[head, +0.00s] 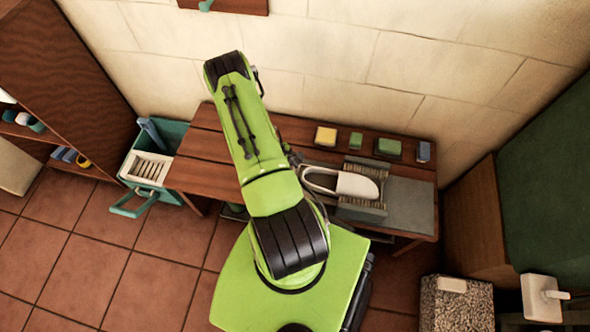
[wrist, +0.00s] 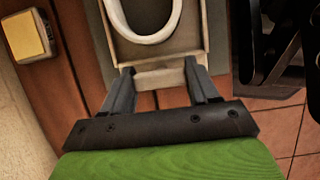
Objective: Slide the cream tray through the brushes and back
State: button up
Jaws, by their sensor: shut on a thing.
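The cream tray (wrist: 160,54) lies on the wooden bench and carries a white slipper (head: 357,186), whose open heel end (wrist: 150,37) faces my gripper in the wrist view. My gripper (wrist: 160,76) has its two grey fingers on either side of the tray's near end piece and is shut on it. In the head view my arm hides the gripper and part of the tray. The slipper's toe end lies between two grey brush strips, a back one (head: 362,164) and a front one (head: 361,211).
A grey mat (head: 409,204) lies right of the brushes. A yellow block (head: 326,136), green blocks (head: 388,147) and a blue block (head: 423,151) stand along the bench's back. A teal bin (head: 169,133) stands left of the bench.

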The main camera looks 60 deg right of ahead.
jog(key=shift+w, duration=0.15)
jog(key=o, duration=1.5)
jog(key=p+v, duration=0.4)
jog(key=v, duration=1.1)
jog(key=shift+r+p, duration=0.35)
jog(key=shift+p, duration=0.05)
jog(key=shift+w, duration=0.1)
